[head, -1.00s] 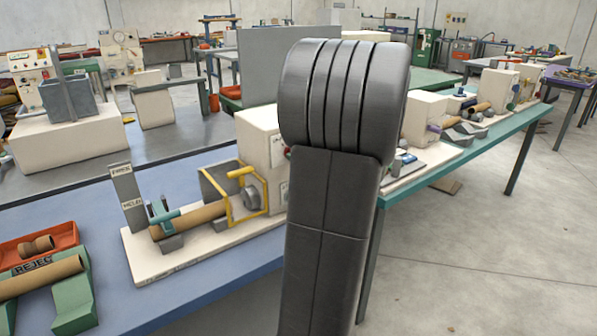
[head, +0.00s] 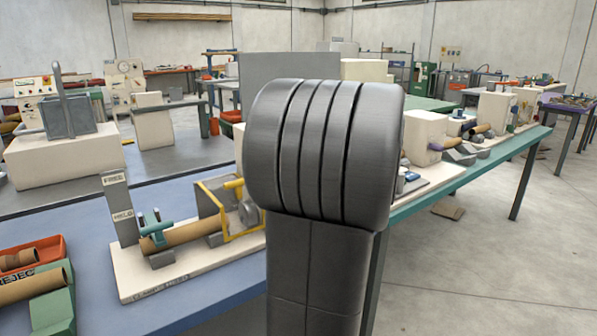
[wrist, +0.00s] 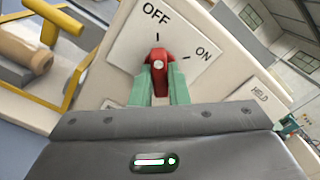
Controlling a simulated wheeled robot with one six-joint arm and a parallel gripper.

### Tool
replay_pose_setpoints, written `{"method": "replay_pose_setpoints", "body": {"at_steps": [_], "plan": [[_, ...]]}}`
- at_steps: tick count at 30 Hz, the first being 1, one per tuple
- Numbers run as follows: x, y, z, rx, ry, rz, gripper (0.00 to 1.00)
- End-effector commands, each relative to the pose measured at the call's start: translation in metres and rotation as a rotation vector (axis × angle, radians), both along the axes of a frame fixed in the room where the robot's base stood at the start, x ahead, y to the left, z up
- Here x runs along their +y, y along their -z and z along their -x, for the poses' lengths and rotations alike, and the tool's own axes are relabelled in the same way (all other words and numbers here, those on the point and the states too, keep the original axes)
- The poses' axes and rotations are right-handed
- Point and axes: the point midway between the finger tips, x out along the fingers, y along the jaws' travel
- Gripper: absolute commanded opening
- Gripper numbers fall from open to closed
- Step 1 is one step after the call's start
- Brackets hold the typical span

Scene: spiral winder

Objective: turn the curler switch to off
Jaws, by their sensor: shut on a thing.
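The curler switch is a red knob (wrist: 158,64) on a pale panel (wrist: 122,45) in the wrist view. The panel is marked OFF at the top and ON to the right. The knob's tip points up to the OFF tick, away from the ON tick. My gripper (wrist: 160,84) has its green fingers shut on the knob, one on each side. In the head view, my dark arm hides the gripper, the switch and most of the machine's housing. The yellow guard (head: 232,234) beside the housing shows there.
A brown tube (head: 193,236) lies along the machine's pale base, left of the guard; the guard also shows in the wrist view (wrist: 58,17). A red tray (head: 45,246) and green holder (head: 58,310) are at the left of the blue bench (head: 85,235). Open floor lies right.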

Motion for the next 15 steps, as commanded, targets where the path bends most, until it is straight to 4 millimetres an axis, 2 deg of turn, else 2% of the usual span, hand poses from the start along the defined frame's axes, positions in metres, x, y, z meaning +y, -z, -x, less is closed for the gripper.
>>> {"method": "replay_pose_setpoints", "body": {"at_steps": [8,9,12,15], "plan": [[0.0000,-0.0003,0.0000,-0.002,0.000,0.002,0.00],[0.0000,-0.0003,0.0000,-0.002,0.000,0.002,0.19],[0.0000,-0.0003,0.0000,-0.001,0.000,0.002,0.36],[0.0000,-0.0001,0.0000,-0.001,0.000,0.002,0.36]]}}
